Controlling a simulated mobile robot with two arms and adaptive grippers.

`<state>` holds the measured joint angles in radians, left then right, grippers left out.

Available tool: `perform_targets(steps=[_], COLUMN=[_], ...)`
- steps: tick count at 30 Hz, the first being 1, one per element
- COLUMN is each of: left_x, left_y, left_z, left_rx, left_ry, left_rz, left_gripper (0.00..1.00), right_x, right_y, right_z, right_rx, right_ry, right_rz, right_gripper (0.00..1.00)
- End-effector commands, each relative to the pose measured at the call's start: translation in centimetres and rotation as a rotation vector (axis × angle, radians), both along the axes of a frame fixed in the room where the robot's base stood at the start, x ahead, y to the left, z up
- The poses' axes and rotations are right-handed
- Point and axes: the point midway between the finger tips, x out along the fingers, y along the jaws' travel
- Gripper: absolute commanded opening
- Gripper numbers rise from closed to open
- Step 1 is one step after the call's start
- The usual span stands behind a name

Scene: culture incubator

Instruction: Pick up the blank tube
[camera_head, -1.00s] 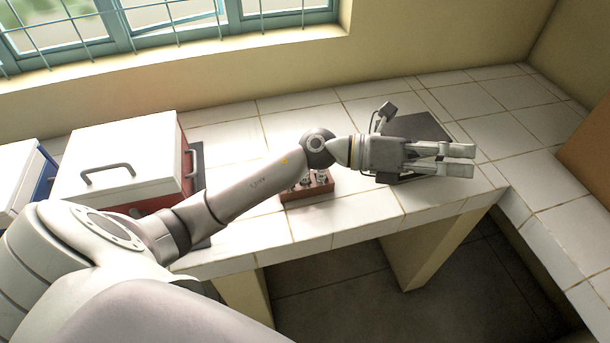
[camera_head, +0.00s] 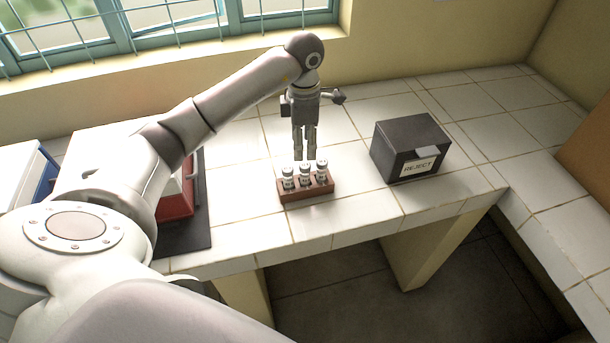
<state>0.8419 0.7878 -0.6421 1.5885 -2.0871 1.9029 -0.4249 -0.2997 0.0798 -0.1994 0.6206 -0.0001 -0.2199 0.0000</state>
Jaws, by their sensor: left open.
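A small brown rack (camera_head: 307,192) stands on the white tiled counter. It holds three tubes in a row: a left tube (camera_head: 288,178), a middle tube (camera_head: 304,175) and a right tube (camera_head: 322,171). They have pale caps and printed bands; which one is blank is too small to tell. My left gripper (camera_head: 304,156) points down with open fingers, just above and behind the rack near the middle tube. I cannot tell whether its fingertips touch a tube. My right gripper is not in view.
A dark box labelled REJECT (camera_head: 411,150) stands right of the rack. A red and white box (camera_head: 178,195) on a dark mat (camera_head: 190,238) is partly hidden behind my left arm. A blue and white box (camera_head: 25,175) is at far left. Tiles between rack and REJECT box are clear.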

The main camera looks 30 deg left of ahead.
Motion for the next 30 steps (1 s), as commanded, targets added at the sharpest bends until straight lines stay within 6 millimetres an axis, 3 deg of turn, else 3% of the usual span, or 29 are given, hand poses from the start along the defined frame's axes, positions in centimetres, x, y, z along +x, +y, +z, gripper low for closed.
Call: perform_targets(steps=[4, 13, 21, 30], left_x=[-0.1, -0.3, -0.5, -0.4], left_y=[-0.2, -0.4, -0.6, -0.6], left_z=[-2.3, -4.5, -8.0, -8.8], left_rx=[-0.004, -0.005, -0.005, -0.004], left_ry=[0.003, 0.003, 0.002, -0.002], left_rz=[-0.001, -0.001, 0.0, -0.001], left_gripper=[0.51, 0.51, 0.51, 0.51], right_x=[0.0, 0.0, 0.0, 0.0], right_y=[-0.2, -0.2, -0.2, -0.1], right_z=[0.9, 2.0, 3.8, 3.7], right_rx=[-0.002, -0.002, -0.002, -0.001], right_ry=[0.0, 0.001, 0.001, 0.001], right_rz=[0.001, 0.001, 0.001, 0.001], right_gripper=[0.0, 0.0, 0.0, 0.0])
